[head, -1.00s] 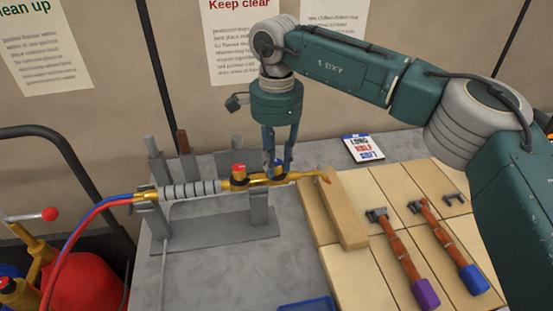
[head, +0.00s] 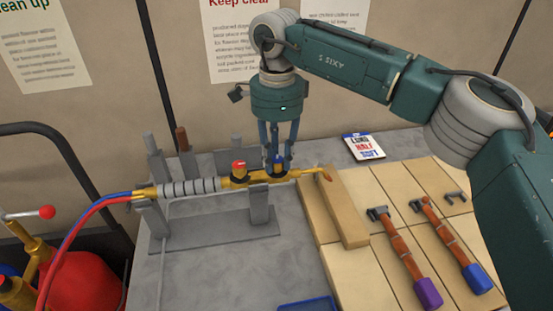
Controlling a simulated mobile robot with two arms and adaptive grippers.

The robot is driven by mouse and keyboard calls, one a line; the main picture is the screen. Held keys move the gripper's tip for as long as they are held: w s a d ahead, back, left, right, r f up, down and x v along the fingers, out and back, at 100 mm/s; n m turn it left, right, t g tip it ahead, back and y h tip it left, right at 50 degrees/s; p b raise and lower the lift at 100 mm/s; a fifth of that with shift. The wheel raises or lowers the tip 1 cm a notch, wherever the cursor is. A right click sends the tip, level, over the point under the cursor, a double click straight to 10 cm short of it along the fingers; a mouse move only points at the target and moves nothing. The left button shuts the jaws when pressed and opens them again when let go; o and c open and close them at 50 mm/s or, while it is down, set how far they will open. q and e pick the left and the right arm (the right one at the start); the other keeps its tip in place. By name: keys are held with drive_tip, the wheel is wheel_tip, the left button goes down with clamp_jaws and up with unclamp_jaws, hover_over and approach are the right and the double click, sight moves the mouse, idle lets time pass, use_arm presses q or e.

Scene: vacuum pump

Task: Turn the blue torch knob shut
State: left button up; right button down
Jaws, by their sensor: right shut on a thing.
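The brass torch (head: 308,173) lies level in a grey stand (head: 258,212), with a ribbed grey handle (head: 190,189) and its tip pointing right. A red knob (head: 239,166) sits on top of the torch. The blue knob (head: 278,163) is just to the right of it, partly hidden by fingers. My right gripper (head: 278,160) comes down from above, shut on the blue knob. My left gripper is not in view.
Two tools with purple (head: 428,293) and blue ends lie on the pale tiles. A label card (head: 363,147) lies behind. Red and blue hoses (head: 92,210) run left to a red tank (head: 85,275).

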drive_tip(key=m+b, duration=0.1)
drive_tip(key=m, duration=0.2)
drive_tip(key=shift+m, duration=0.4)
drive_tip(key=m+b, duration=0.1)
drive_tip(key=m, duration=0.2)
drive_tip(key=shift+m, duration=0.3)
drive_tip(key=m+b, duration=0.1)
drive_tip(key=m, duration=0.3)
drive_tip(key=shift+s+m+b, duration=0.1)
drive_tip(key=shift+m+b, duration=0.5)
drive_tip(key=shift+m, duration=1.1)
drive_tip(key=c, duration=1.5)
unclamp_jaws()
drive_tip(key=shift+a, duration=0.1)
drive_tip(key=shift+o, duration=0.2)
